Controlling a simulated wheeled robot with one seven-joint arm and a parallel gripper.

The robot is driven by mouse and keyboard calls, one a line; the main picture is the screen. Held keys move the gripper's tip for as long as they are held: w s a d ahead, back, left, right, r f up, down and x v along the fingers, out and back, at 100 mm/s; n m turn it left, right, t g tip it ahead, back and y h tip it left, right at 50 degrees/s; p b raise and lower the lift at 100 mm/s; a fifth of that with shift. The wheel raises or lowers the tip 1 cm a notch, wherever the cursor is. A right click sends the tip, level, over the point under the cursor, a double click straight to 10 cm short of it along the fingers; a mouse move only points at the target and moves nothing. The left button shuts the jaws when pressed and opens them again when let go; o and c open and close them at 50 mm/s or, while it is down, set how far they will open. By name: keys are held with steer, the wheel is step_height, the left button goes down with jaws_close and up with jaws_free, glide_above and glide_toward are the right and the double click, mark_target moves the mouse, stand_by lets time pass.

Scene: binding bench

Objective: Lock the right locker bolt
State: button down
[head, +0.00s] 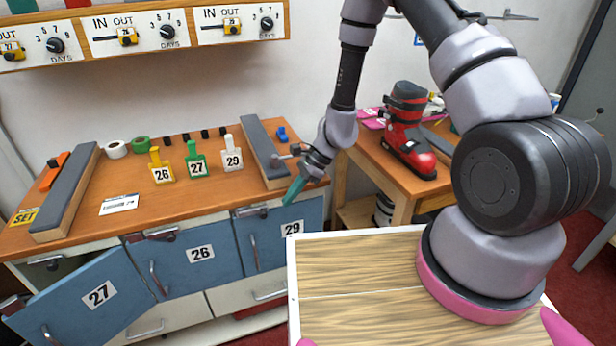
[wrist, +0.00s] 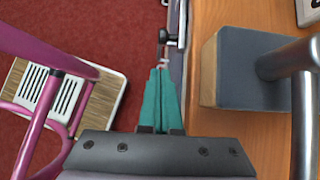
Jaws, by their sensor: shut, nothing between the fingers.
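The right locker has a blue door (head: 268,245) marked 29, and it looks closed. Its bolt (head: 251,211) sits at the top left of the door, just under the bench top. In the wrist view a dark knob and metal bar, which look like the bolt (wrist: 172,40), lie beyond the fingertips. My gripper (head: 290,197) has teal fingers and is shut and empty. It hangs at the bench's front edge, near the top of door 29 and to the right of the bolt. The fingers (wrist: 160,72) appear apart from the bolt. I cannot tell how far the bolt is slid.
The wooden bench top (head: 130,195) holds tags, tape rolls and grey-topped blocks (head: 262,150). Middle door 26 (head: 185,265) looks closed; left door 27 (head: 85,300) stands open. A red boot (head: 408,130) stands on a side table. Red floor (wrist: 60,25) shows beside the bench.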

steer(key=v, duration=0.9)
steer(key=shift+a+r, duration=0.15)
steer(key=s+d+r+n+t+h, duration=0.1)
steer(key=d+r+n+t, duration=0.2)
steer(key=r, duration=0.9)
steer(key=d+r+n+t+h, duration=0.1)
steer(key=d+r+n, duration=0.3)
steer(key=r, duration=0.8)
steer(key=s+d+r+n+t+h, duration=0.3)
steer(key=s+d+r+t, duration=0.2)
steer(key=s+d+r, duration=0.6)
step_height(320, 180, up, 4)
steer(key=shift+s+d+r+n, duration=0.1)
steer(key=shift+s+d+n, duration=0.2)
steer(key=shift+s, duration=0.85)
